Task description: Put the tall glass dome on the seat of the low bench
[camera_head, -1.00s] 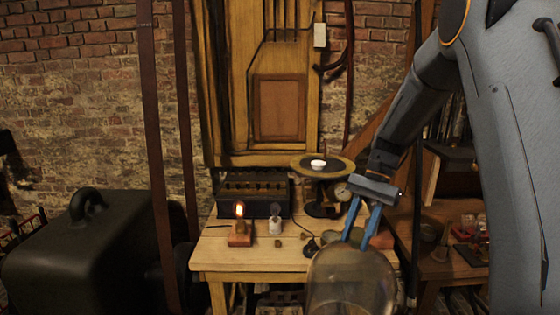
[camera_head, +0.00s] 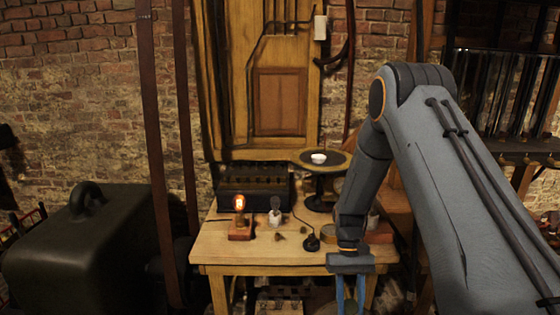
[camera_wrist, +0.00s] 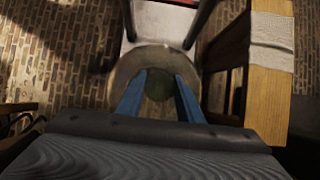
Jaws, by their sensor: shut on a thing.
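My gripper (camera_head: 350,296) reaches down at the bottom edge of the head view, with its blue fingertips cut off. In the wrist view, my gripper (camera_wrist: 159,80) is shut on the tall glass dome (camera_wrist: 156,56), a greyish see-through rounded shape between and beyond the fingers. The dome is below the frame in the head view. A pale surface with a reddish edge (camera_wrist: 165,18) lies beyond the dome between dark bars in the wrist view. It may be the low bench's seat; I cannot tell for sure, nor whether the dome touches it.
A wooden table (camera_head: 270,256) with a lit bulb (camera_head: 239,203) stands in front of my arm. A dark case (camera_head: 75,250) is at the left. In the wrist view, a wooden post (camera_wrist: 268,75) stands close at right, and brick floor (camera_wrist: 65,60) shows at left.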

